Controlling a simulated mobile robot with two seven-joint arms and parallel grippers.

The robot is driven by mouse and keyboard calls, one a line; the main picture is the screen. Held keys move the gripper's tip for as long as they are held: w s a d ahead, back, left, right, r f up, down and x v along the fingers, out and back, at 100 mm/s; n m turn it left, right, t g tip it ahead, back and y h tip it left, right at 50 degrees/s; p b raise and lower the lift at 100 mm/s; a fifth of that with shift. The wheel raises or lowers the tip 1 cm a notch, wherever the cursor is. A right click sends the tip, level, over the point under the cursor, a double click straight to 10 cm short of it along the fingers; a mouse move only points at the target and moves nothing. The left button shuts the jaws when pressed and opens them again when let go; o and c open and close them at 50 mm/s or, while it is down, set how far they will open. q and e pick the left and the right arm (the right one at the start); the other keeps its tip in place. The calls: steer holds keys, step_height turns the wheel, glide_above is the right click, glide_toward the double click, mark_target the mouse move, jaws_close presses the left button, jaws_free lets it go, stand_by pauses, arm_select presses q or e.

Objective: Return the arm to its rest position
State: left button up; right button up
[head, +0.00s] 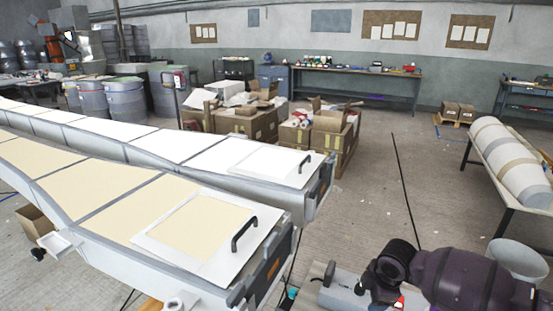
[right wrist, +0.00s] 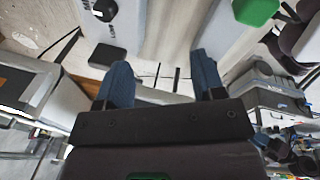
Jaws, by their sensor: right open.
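My right gripper (right wrist: 162,72) shows in the right wrist view with its two blue fingers spread wide apart. Nothing is between them. In the head view my right arm (head: 470,280) comes in at the lower right, a dark purple link with a black joint. I cannot make out the right fingers in the head view. My left arm and left gripper are not in view.
A wrapped roll (head: 505,160) lies on a stand at right, above a white bucket (head: 515,260). The middle floor is clear.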

steer(key=a+r+m+t+y, duration=0.6)
steer(key=a+r+m+t, duration=0.15)
steer(key=a+t, duration=0.3)
steer(key=s+d+f+m+h, duration=0.2)
steer(key=s+d+f, duration=0.2)
steer(key=s, duration=0.4)
steer(key=s+d+f+m+h, duration=0.2)
steer(key=s+f, duration=0.4)
steer(key=s, duration=0.3)
steer(key=s+d+f+m+g+h, duration=0.1)
steer(key=s+d+f+m+h, duration=0.2)
steer(key=s+d, duration=0.4)
steer(key=shift+s+f+m, duration=0.75)
steer(key=shift+f, duration=0.2)
steer(key=shift+d, duration=0.1)
